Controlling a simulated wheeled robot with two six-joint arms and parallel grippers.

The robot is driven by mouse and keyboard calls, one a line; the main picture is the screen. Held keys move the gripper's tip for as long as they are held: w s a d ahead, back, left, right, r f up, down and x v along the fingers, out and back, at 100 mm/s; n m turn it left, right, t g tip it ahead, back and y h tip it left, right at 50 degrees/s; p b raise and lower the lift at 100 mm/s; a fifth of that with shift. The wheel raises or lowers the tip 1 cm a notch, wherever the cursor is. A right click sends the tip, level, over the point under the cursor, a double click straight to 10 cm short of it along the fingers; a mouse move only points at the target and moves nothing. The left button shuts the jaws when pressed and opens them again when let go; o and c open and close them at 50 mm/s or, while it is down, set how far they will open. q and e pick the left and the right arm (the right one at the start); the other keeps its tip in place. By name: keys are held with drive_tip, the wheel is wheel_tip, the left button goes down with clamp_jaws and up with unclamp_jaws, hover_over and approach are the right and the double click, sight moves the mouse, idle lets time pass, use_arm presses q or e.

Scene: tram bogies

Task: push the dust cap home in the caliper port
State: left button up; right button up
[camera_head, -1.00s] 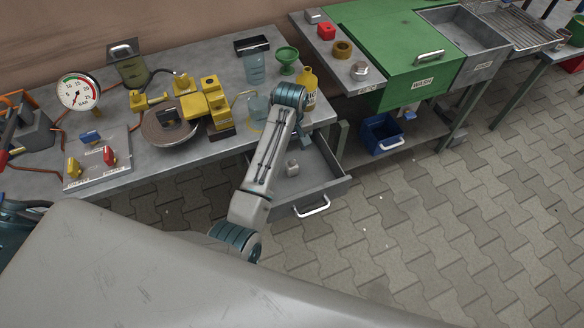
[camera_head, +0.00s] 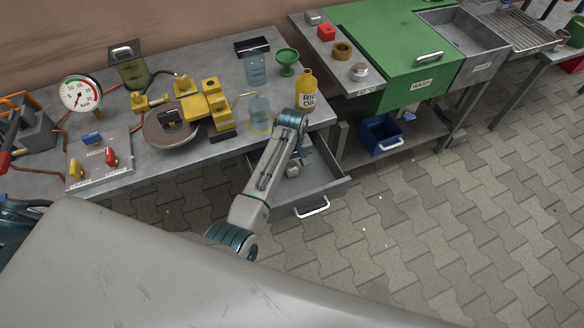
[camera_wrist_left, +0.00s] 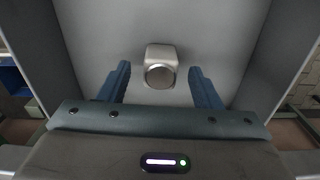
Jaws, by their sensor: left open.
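The yellow caliper (camera_head: 205,104) sits on the bench over a round brake disc (camera_head: 172,128); I cannot make out its port. A small grey metal piece with a round face (camera_wrist_left: 161,66), perhaps the dust cap, lies in the open drawer (camera_head: 327,190); it also shows in the head view (camera_head: 292,171). My left gripper (camera_wrist_left: 160,78) is open above the drawer, its blue fingers apart on either side of the piece in the wrist view and not touching it. In the head view my arm hides part of the drawer. My right gripper is not seen.
A green wash station (camera_head: 395,55) stands right, with a blue bin (camera_head: 381,134) below.

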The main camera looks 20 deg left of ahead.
sight(292, 165)
use_arm(q)
wheel_tip(292, 165, down, 2)
idle(0.4)
drive_tip(key=c, duration=1)
wheel_tip(292, 165, up, 10)
drive_tip(key=shift+r+b, duration=0.1)
drive_tip(key=shift+b, duration=0.3)
